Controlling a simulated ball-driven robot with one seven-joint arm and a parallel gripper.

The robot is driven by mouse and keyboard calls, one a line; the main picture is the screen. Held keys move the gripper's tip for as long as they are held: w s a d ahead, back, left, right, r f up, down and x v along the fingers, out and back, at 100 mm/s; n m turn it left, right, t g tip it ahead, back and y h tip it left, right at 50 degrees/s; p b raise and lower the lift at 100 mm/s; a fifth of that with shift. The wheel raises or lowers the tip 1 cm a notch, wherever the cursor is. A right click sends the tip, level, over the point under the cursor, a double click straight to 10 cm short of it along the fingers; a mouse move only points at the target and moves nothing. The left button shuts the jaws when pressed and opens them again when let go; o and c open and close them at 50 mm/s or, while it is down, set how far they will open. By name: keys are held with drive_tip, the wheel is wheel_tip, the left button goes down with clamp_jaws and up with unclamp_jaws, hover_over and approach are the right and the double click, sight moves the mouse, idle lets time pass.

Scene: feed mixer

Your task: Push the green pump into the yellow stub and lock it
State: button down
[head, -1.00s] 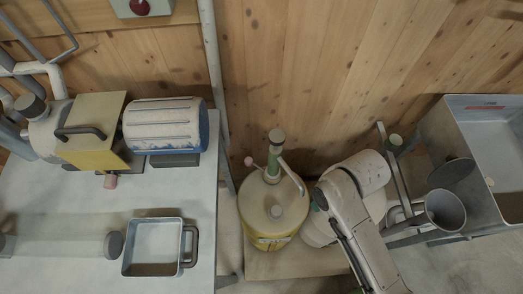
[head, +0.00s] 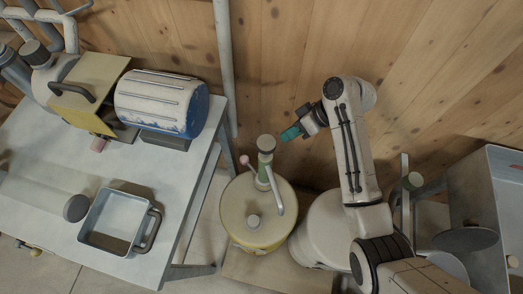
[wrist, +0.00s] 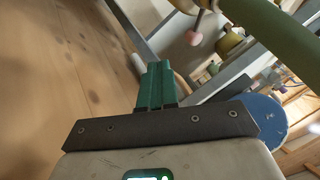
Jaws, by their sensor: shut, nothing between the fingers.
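The green pump (head: 263,175) stands upright on top of a yellow drum (head: 232,212), with a grey-brown cap on top and a pale bent spout at its side. A green cylinder, apparently the pump (wrist: 272,25), crosses the upper right of the wrist view close by. My gripper (head: 291,133) has teal fingers, is shut and empty, and is just right of the pump's cap, apart from it. Its fingers (wrist: 155,85) show together in the wrist view. I cannot clearly make out the yellow stub at the pump's foot.
A pink knob (head: 245,160) sticks out left of the pump. To the left a table (head: 190,215) carries a blue-and-white drum (head: 160,103) and an open metal pan (head: 120,222). A wooden wall (head: 270,60) stands close behind. A grey metal bin (head: 480,190) stands at right.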

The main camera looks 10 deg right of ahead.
sight(250, 166)
drive_tip(key=shift+w+r, duration=0.1)
drive_tip(key=shift+w, duration=0.2)
drive_tip(key=s+a+f, duration=0.1)
drive_tip(key=a+f, duration=0.6)
drive_tip(key=a, duration=0.2)
drive_tip(key=shift+s+a, duration=0.35)
drive_tip(key=shift+a+n, duration=0.1)
drive_tip(key=shift+n, duration=0.2)
